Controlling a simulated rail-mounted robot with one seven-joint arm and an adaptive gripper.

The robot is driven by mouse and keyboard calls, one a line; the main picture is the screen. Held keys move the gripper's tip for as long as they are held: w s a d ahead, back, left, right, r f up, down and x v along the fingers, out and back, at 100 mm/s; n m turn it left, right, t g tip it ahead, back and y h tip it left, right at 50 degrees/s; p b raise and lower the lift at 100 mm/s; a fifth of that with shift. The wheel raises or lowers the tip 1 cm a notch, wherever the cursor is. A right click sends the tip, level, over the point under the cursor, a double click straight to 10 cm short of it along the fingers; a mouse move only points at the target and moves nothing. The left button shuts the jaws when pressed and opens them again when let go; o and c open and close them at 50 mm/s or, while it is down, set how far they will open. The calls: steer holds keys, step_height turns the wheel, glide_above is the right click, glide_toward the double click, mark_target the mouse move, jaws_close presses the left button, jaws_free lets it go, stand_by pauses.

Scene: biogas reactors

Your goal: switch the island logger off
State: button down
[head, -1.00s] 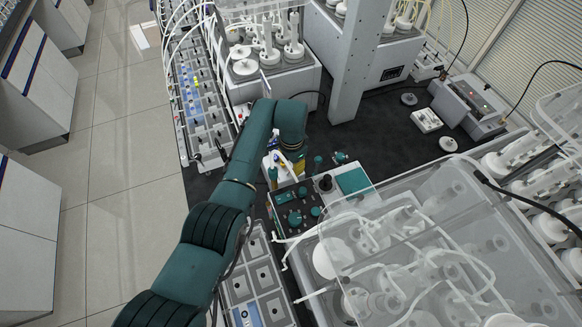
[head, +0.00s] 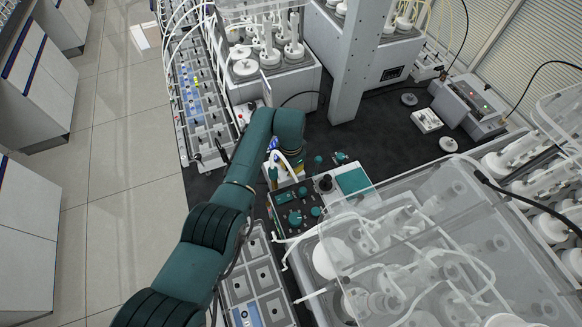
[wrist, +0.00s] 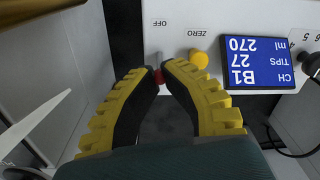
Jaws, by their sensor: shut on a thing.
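The tip is mostly hidden between the fingers. It stands at a pale panel (wrist: 180,22), which I take to be the island logger. A yellow knob (wrist: 199,59) is right of the fingers. A blue display (wrist: 260,62) reads CH B1, TIPS 27, ml 270. In the head view, my arm mostly hides the gripper and the switch.
In the wrist view, a dark round knob (wrist: 312,64) and cable are at the right edge. In the head view, a clear-covered reactor unit (head: 420,250) fills the right front.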

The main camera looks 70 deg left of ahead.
steer(key=shift+s+d+r+t+p, duration=0.1)
steer(key=shift+s+r+t+p, duration=0.2)
steer(key=shift+t+p, duration=0.65)
steer(key=shift+s+f+t+p, duration=0.15)
steer(key=shift+s+t+p, duration=0.05)
steer(key=shift+t+p, duration=0.3)
steer(key=c, duration=1)
jaws_free()
steer(key=shift+c, duration=0.2)
steer(key=v, duration=1.2)
